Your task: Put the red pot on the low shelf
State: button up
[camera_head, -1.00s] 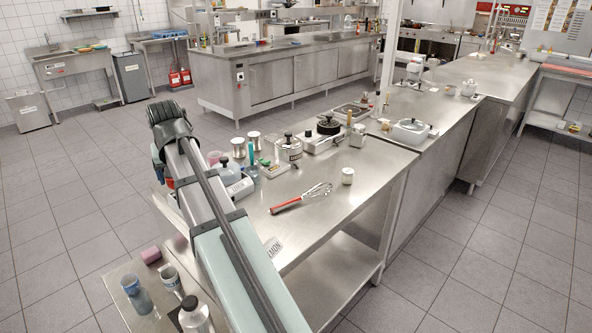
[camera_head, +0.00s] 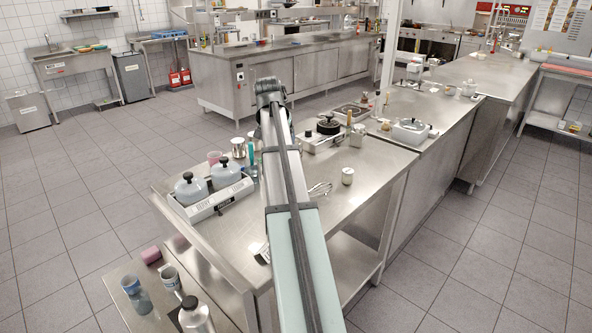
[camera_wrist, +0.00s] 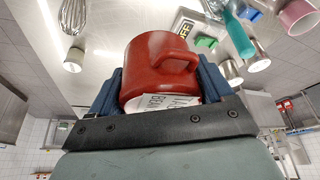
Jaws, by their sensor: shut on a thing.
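The red pot (camera_wrist: 158,70) fills the middle of the wrist view, a plain red vessel with a loop handle on its upper right. My gripper (camera_wrist: 160,88) is shut on it, with one dark blue finger on each side. A white label with dark print shows at the pot's lower edge, partly hidden by the gripper. In the head view my arm hides the gripper and the pot. A low shelf (camera_head: 352,268) shows under the near steel counter, to the right of my arm, and its visible part looks bare.
The near counter (camera_head: 370,165) carries a white tray (camera_head: 222,203) with two grey lidded pots, a whisk (camera_head: 320,188) and a small jar (camera_head: 347,176). A lower surface at front left holds a bottle (camera_head: 195,315), a blue jar (camera_head: 137,296) and a mug (camera_head: 171,279).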

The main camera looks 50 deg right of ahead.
jog(key=shift+s+d, duration=0.2)
jog(key=shift+d, duration=0.3)
jog(key=shift+s+d, duration=0.15)
jog(key=shift+d, duration=0.3)
notch_tip(320, 180, down, 4)
jog(key=shift+s+a+f, duration=0.1)
jog(key=shift+f, duration=5.4)
jog(key=shift+f, duration=0.15)
jog(key=o, duration=1.2)
jog(key=shift+c, duration=0.2)
jog(key=v, duration=1.2)
jog(key=shift+a, duration=0.1)
